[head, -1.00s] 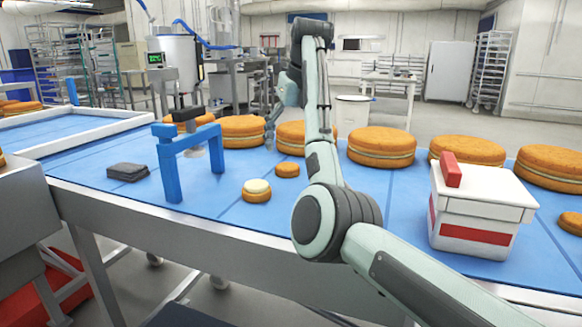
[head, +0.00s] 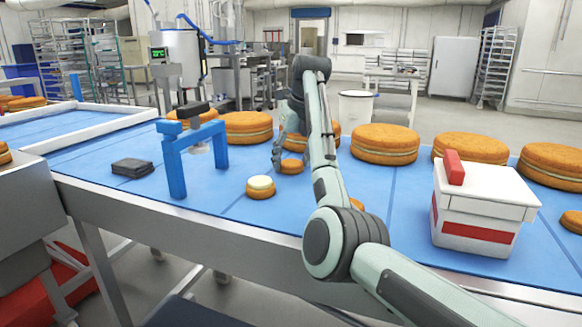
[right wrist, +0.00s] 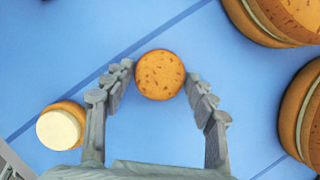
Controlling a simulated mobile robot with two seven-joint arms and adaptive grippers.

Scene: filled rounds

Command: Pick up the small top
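The small top (head: 291,167) is a plain orange-brown round lying on the blue belt, and it also shows in the right wrist view (right wrist: 159,74). My right gripper (head: 281,152) is open, with its fingertips down at the small top. In the right wrist view its grey fingers (right wrist: 158,82) flank the top on both sides, and nothing is gripped. A small round with a cream layer (head: 261,190) sits apart, nearer the front; it also shows in the right wrist view (right wrist: 61,128). My left gripper is not in view.
Several large filled rounds (head: 384,144) stand behind. A blue arch (head: 175,165) and a dark folded cloth (head: 132,167) are to the left. A white box with a red handle (head: 477,212) is to the right. Another small round (head: 357,204) shows partly behind my arm.

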